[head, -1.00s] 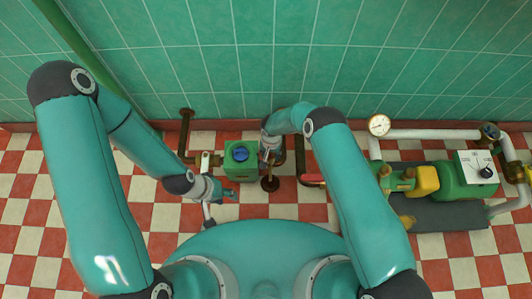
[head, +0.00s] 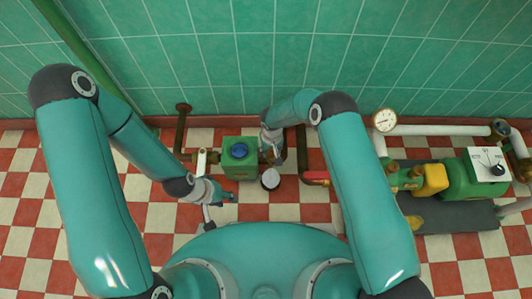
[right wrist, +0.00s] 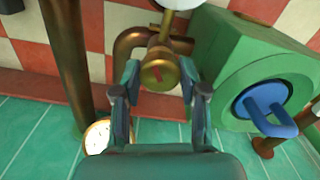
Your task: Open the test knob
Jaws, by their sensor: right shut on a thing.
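The round brass knob (right wrist: 158,73) with a small red mark sits on a brass fitting in the right wrist view. My right gripper (right wrist: 160,80) has its fingers on both sides of this knob and is shut on it. In the head view, my right gripper (head: 272,148) is just right of the green box (head: 240,165), and the knob is mostly hidden there. A pale round patch (head: 270,179) shows just below it. My left gripper (head: 228,196) hangs below and left of the box, apart from it; its fingers are too small to judge.
The green box carries a blue knob (right wrist: 268,108). A brass fitting with a white lever (head: 201,160) stands left of it, a red handle (head: 316,178) right. A green pump (head: 470,178), yellow coupling (head: 433,180) and gauge (head: 384,120) are farther right. The tiled wall is behind.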

